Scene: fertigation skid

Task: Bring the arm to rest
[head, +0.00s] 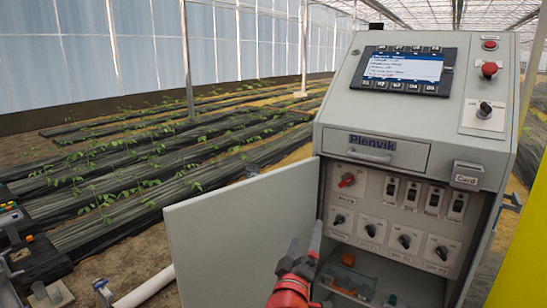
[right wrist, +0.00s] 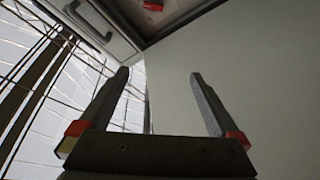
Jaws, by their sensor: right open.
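My right gripper (head: 305,240) is in the lower middle of the head view, in front of the control cabinet (head: 455,130), near the free space between the open door (head: 235,235) and the switch panel (head: 395,215). Its red wrist part shows below it. In the right wrist view the two dark fingers (right wrist: 160,78) stand wide apart with nothing between them. A pale flat surface (right wrist: 240,70) fills the right of that view behind the fingers. I cannot tell if the gripper touches the door. My left gripper is not in view.
The cabinet has a screen (head: 404,69), a drawer with a handle (head: 372,155), knobs and switches. Its lower compartment holds an orange part (head: 348,259). A yellow surface (head: 522,240) stands at the right edge. Plant rows (head: 150,165) lie behind at the left.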

